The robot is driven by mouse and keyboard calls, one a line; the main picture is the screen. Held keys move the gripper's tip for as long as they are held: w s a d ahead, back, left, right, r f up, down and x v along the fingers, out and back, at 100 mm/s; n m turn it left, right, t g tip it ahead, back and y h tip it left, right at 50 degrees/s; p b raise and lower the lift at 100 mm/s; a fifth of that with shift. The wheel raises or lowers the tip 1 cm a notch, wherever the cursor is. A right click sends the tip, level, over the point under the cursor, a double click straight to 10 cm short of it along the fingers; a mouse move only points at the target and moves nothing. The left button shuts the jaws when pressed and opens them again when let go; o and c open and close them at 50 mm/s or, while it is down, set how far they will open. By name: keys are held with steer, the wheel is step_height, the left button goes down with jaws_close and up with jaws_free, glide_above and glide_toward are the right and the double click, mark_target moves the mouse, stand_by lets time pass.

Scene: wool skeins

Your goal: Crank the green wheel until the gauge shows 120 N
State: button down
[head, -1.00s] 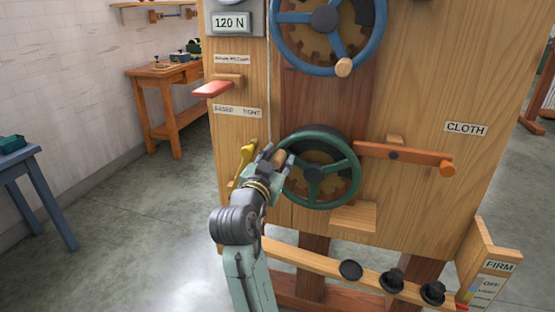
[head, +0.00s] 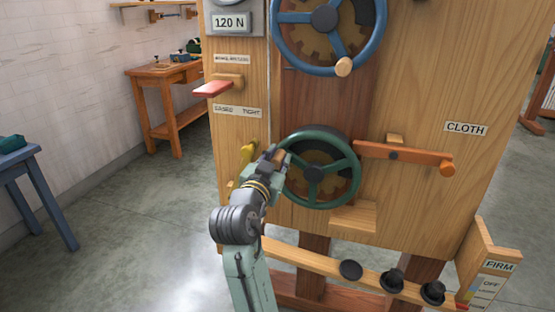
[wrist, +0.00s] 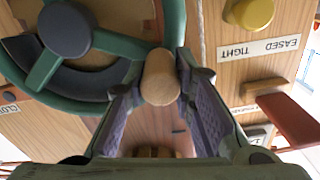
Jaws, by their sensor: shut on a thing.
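The green wheel (head: 350,182) is mounted low on the front of the wooden machine, below a blue wheel. Its wooden crank handle (wrist: 160,78) sits at the wheel's left rim in the head view. My gripper (head: 277,158) is at that handle, and in the wrist view its two fingers stand on either side of the knob, shut on it. The gauge (head: 231,22) at the top left of the machine reads 120 N. The green wheel also shows in the wrist view (wrist: 172,25), upside down at the left.
The blue wheel (head: 379,45) with a wooden knob is above. A red lever (head: 213,88), a yellow knob (head: 248,152) by an EASED/TIGHT label, and an orange bar (head: 410,156) are close around the green wheel. A wooden block (head: 353,215) juts out below it.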

steer(key=shift+s+d+r+m, duration=0.15)
steer(key=shift+d+r+m, duration=0.2)
steer(key=shift+r+m, duration=0.3)
steer(key=shift+f, duration=0.1)
steer(key=c, duration=1.3)
jaws_free()
steer(key=shift+c, duration=0.2)
steer(key=v, duration=1.2)
